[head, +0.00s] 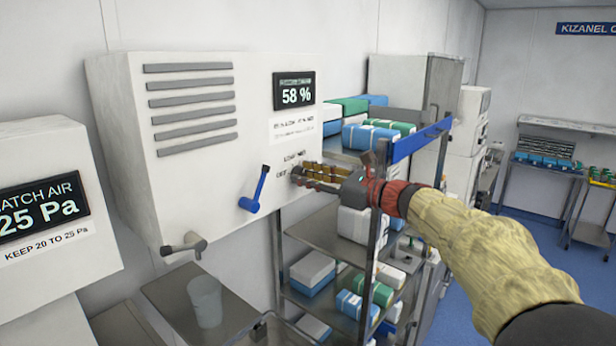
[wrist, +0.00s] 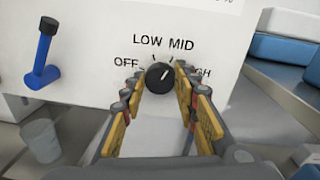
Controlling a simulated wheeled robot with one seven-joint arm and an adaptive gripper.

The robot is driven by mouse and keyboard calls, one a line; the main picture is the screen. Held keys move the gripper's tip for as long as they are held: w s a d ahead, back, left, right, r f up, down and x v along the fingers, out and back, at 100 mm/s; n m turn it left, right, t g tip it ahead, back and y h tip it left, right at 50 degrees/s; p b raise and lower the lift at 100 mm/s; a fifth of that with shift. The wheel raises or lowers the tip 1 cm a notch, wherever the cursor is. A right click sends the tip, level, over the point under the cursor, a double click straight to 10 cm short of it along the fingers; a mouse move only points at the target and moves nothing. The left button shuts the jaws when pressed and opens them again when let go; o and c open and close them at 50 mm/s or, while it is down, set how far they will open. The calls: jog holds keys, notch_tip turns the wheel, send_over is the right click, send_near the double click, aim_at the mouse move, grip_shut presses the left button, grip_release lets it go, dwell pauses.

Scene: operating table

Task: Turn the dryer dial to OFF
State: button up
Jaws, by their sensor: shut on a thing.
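The dryer dial (wrist: 159,77) is a round black knob on the white dryer front (wrist: 100,45). Labels OFF, LOW, MID and a partly covered HIGH stand around it. Its white mark points up and right, roughly toward MID. My gripper (wrist: 161,79) has its two yellow-padded fingers on either side of the dial, shut on it. In the head view, my gripper (head: 300,175) reaches from the right to the dryer panel (head: 200,180), and its fingers hide the dial there.
A blue lever (head: 255,190) sticks out left of my gripper, with a grey tap (head: 185,245) lower left. A clear cup (head: 205,300) stands below. A shelf rack with a blue rail (head: 420,139) and several boxes stands close by my arm.

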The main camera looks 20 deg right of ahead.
jog(key=c, duration=0.4)
jog(key=shift+n+b, duration=0.3)
jog(key=shift+b, duration=0.25)
jog(key=n+b, duration=0.6)
jog(key=n+h+b, duration=0.1)
jog(key=n+b, duration=0.5)
jog(key=b, duration=0.1)
jog(key=n+b, duration=0.6)
jog(key=b, duration=0.1)
jog(key=shift+s+a+f+h, duration=0.1)
jog(key=shift+a+f+h, duration=0.15)
jog(key=shift+h, duration=0.15)
jog(key=shift+n, duration=0.3)
jog(key=o, duration=1.1)
jog(key=shift+r, duration=0.1)
